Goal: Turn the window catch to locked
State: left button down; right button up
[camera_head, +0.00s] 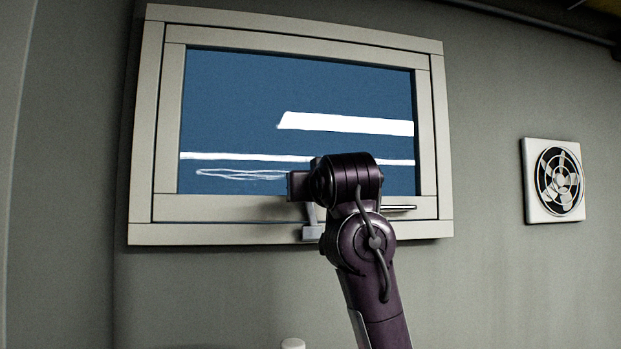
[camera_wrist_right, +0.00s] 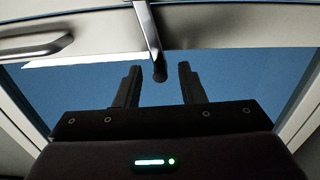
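The window catch (camera_wrist_right: 147,27) is a metal lever with a dark rounded end. In the right wrist view that end lies between the two fingers of my right gripper (camera_wrist_right: 158,82), with a gap on each side; I cannot tell whether the fingers reach around it in depth. The right gripper is open. In the head view the catch's base (camera_head: 313,232) sits on the lower window frame, and its lever rises from there until my right wrist hides it. The right fingers are hidden in that view. My left gripper is not in view.
The window (camera_head: 235,100) has a pale frame (camera_head: 200,233) and blue glass. A bar handle (camera_head: 398,208) is on the lower frame, right of the catch; it also shows in the right wrist view (camera_wrist_right: 35,47). A wall fan (camera_head: 557,181) is farther right. The wall between is bare.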

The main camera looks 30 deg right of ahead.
jog(key=shift+w, duration=0.25)
jog(key=shift+s, duration=0.1)
jog(key=shift+c, duration=1)
grip_shut()
jog(key=d+m+b, duration=0.1)
jog(key=m, duration=0.1)
jog(key=shift+m, duration=0.4)
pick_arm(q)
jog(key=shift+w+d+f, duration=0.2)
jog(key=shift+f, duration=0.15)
pick_arm(e)
jog(key=shift+o, duration=1)
grip_release()
jog(key=shift+d, duration=0.1)
